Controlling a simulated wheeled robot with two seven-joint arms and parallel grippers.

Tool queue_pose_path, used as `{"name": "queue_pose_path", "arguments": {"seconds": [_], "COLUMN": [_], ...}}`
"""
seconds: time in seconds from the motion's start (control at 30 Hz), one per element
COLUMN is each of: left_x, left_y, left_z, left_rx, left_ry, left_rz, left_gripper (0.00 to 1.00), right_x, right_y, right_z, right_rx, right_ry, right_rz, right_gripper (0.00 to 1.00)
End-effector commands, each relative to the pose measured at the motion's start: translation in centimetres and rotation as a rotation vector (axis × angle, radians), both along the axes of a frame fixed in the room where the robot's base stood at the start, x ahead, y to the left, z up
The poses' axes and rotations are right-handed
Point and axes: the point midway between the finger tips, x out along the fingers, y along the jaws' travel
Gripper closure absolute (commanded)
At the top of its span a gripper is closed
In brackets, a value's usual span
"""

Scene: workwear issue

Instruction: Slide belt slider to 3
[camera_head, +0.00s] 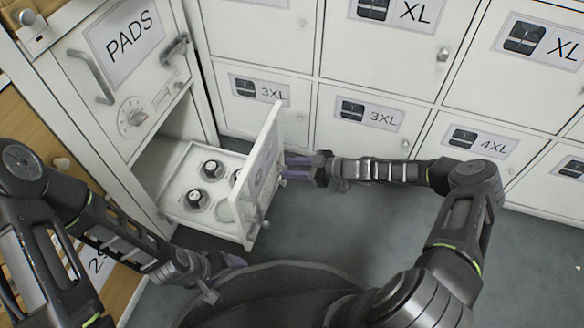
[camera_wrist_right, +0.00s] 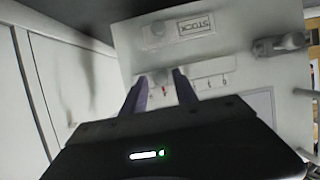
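The pulled-out drawer's white front (camera_head: 262,165) shows edge-on in the head view. In the right wrist view that front (camera_wrist_right: 240,65) carries a pale slider strip (camera_wrist_right: 215,80) with small marks and a red pointer (camera_wrist_right: 164,90). The slider's knob is hard to make out, and the numbers are too small to read. My right gripper (camera_head: 292,168) is at the drawer front. In the wrist view its purple fingers (camera_wrist_right: 160,80) stand apart on either side of the red pointer; contact cannot be told. My left gripper (camera_head: 232,264) is low, before the drawer; its fingers are mostly hidden.
The open drawer (camera_head: 215,160) holds several round black-and-white items. A PADS door (camera_head: 125,45) with a dial and handles is above it. Lockers labelled 3XL (camera_head: 365,120) and 4XL stand behind my right arm. Grey floor (camera_head: 350,230) is clear between my arms.

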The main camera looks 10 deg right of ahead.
Motion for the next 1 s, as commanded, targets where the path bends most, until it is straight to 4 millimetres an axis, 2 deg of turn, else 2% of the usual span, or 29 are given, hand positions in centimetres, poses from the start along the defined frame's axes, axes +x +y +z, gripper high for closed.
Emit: {"name": "queue_pose_path", "arguments": {"seconds": [0.07, 0.4, 1.0], "left_x": [-0.01, -0.02, -0.03], "left_y": [0.01, 0.01, 0.00], "left_z": [0.00, -0.02, -0.02], "left_rx": [0.000, 0.000, 0.000], "left_ry": [0.000, 0.000, 0.000], "left_rz": [0.000, 0.000, 0.000], "left_gripper": [0.18, 0.18, 0.18], "right_x": [-0.02, -0.02, -0.02], "right_y": [-0.01, -0.01, -0.02], "right_z": [-0.01, 0.00, -0.01], "right_rx": [0.000, 0.000, 0.000], "right_ry": [0.000, 0.000, 0.000], "right_rz": [0.000, 0.000, 0.000], "right_gripper": [0.72, 1.00, 1.00]}}
